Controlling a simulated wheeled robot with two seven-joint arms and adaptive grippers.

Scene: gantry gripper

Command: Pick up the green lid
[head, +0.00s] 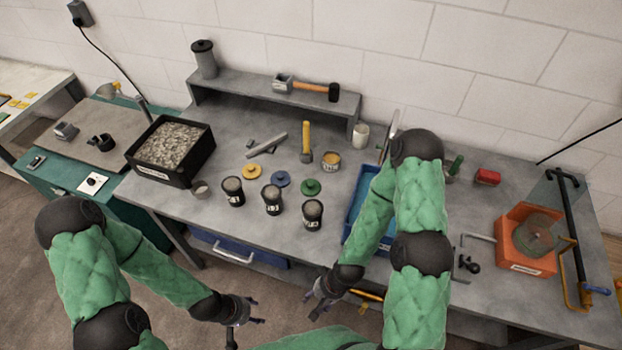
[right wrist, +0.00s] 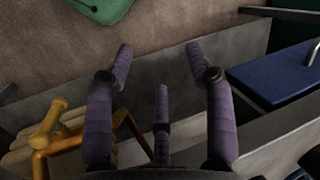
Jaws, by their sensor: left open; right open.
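The green lid (head: 311,187) is a small round disc with a knob, lying flat on the grey workbench in the head view. It lies just behind the rightmost of the dark jars (head: 312,214). My left gripper (head: 245,322) is open and empty, low in front of the bench and well away from the lid. My right gripper (head: 318,300) is open, in front of the bench edge and below the lid in the picture. Its spread purple fingers show in the right wrist view (right wrist: 160,70) with nothing between them. The lid does not show in the right wrist view.
A yellow lid (head: 252,171) and a blue lid (head: 281,179) lie left of the green one. A blue tray (head: 354,222) is to the right, partly hidden by my right arm. A black crate (head: 187,178) of gravel is at left.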

